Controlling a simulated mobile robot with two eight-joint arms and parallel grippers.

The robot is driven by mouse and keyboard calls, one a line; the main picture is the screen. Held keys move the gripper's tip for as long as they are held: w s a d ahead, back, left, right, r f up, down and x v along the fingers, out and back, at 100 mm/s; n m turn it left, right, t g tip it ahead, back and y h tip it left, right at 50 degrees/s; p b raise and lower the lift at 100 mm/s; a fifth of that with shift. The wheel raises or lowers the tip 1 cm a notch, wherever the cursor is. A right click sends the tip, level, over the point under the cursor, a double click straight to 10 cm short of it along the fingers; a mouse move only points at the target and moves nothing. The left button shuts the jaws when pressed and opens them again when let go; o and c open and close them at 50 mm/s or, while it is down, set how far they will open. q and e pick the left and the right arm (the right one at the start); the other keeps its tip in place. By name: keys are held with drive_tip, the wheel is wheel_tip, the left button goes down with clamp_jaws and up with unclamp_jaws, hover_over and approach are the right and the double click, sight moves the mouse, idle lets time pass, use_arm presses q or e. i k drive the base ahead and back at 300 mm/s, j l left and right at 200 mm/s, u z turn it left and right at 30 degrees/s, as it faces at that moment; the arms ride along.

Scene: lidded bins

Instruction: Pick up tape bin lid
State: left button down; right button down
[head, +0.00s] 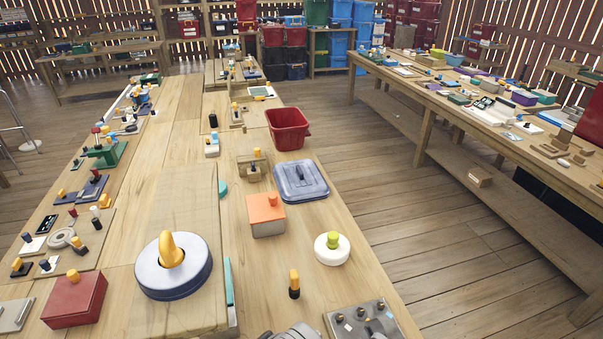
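I cannot tell for sure which thing is the tape bin lid, as no label is readable. A blue-grey, rounded-square lid (300,181) with a dark handle lies flat on the near wooden table. An open red bin (287,130) stands just behind it, with no lid on it. A small box with an orange top and knob (266,214) stands left of the blue-grey lid. No gripper fingers show in the head view. Grey rounded parts are cut off at the bottom edge; I cannot tell whether they are mine.
A round blue-and-white piece with an orange knob (173,277) sits on a board at front left. A white disc with a green knob (332,250) and a black-and-orange peg (294,285) stand nearby. A red box (74,302) is at lower left. Wooden floor (440,240) is clear at right.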

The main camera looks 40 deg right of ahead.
sight(300, 181)
drive_tip(key=k+l+u, duration=0.1)
drive_tip(key=k, duration=0.25)
drive_tip(key=k+l, duration=0.3)
drive_tip(key=k+l+u, duration=0.15)
drive_tip(key=k, duration=0.25)
drive_tip(key=k+l+u, duration=0.15)
drive_tip(key=l, duration=0.3)
drive_tip(key=k+l+u, duration=0.15)
drive_tip(key=k+l, duration=0.25)
drive_tip(key=k+l+u, duration=0.1)
drive_tip(key=l, duration=0.25)
drive_tip(key=k+l+u, duration=0.1)
drive_tip(key=l, duration=0.25)
drive_tip(key=k+l+u, duration=0.1)
drive_tip(key=l, duration=0.25)
drive_tip(key=l+u, duration=0.15)
drive_tip(key=l, duration=0.4)
drive_tip(key=k+l+u, duration=0.15)
drive_tip(key=l, duration=0.4)
drive_tip(key=i+l+u, duration=0.15)
drive_tip(key=l, duration=0.4)
drive_tip(key=l+u, duration=0.1)
drive_tip(key=l, duration=0.4)
drive_tip(key=i+l+u, duration=0.1)
drive_tip(key=l, duration=0.25)
drive_tip(key=i+l+u, duration=0.1)
drive_tip(key=l, duration=0.25)
drive_tip(key=l+u, duration=0.1)
drive_tip(key=l, duration=0.3)
drive_tip(key=i, duration=0.05)
